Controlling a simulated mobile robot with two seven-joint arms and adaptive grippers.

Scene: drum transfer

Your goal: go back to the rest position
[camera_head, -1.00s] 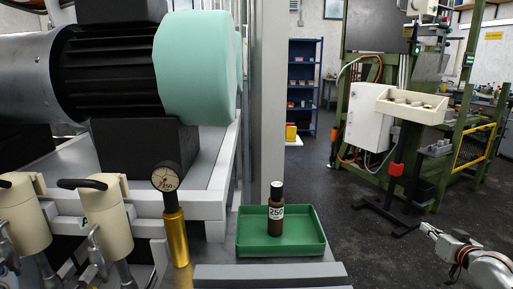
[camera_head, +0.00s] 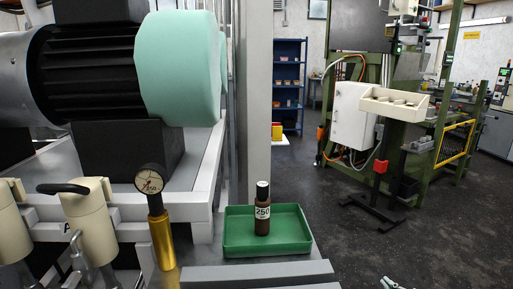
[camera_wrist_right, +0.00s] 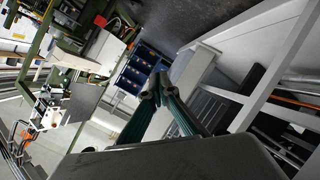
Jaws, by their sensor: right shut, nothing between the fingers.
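My right gripper (camera_head: 392,283) shows only as a small bit at the bottom edge of the head view, right of the green tray. In the right wrist view its two green-sided fingers (camera_wrist_right: 157,90) are together, with nothing between them. The gripper is apart from the bench and holds nothing. My left gripper is not in view. A dark brown bottle (camera_head: 262,224) with a black cap and a white "250" label stands upright in the green tray (camera_head: 232,246).
A gauge (camera_head: 150,181) on a gold cylinder stands left of the tray, beside cream-coloured cylinders. A motor with a mint-green drum (camera_head: 180,70) is above. A stand with a cream bin (camera_head: 395,108) is at right. The dark floor (camera_head: 440,240) between is clear.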

